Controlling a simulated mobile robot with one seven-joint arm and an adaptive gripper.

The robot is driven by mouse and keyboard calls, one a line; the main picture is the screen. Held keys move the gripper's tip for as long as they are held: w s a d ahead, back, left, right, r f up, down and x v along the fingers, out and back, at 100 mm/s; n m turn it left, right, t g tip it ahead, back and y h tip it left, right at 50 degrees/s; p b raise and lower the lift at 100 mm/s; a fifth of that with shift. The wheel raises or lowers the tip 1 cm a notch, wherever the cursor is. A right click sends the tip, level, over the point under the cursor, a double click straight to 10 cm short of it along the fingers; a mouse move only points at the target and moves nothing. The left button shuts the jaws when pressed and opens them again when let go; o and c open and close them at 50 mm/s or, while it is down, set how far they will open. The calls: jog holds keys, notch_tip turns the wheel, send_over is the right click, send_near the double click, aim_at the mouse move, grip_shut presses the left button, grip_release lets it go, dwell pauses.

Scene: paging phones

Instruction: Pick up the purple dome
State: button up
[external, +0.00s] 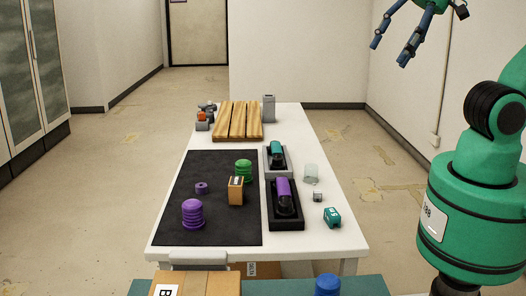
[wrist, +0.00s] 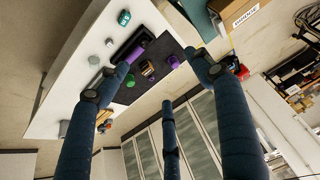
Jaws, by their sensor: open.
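The purple dome (external: 193,213) stands upright on the black mat (external: 222,228), near the mat's front left. It has ribbed sides and a rounded top. In the wrist view a small purple shape that looks like the dome (wrist: 174,61) shows between the fingers, to the right of the brown box. My gripper (external: 390,52) is open and empty, high in the air at the upper right, well away from the table and the dome. In the wrist view its fingers (wrist: 160,76) are spread wide, with nothing between them up close.
A green dome (external: 243,170), a purple ring (external: 201,188) and a brown box (external: 236,191) share the mat. A purple phone (external: 283,190) and a teal phone (external: 276,150) stand in cradles to the right. A wooden slatted rack (external: 238,120) is at the back.

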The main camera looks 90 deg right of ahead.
jog(key=m+g+p, duration=0.5)
jog(key=m+p, duration=0.2)
jog(key=m, duration=0.3)
send_over(193, 202)
notch_tip(193, 202, down, 30)
jog(key=shift+s+r, duration=0.1)
jog(key=shift+s, duration=0.05)
jog(key=shift+f, duration=4.35)
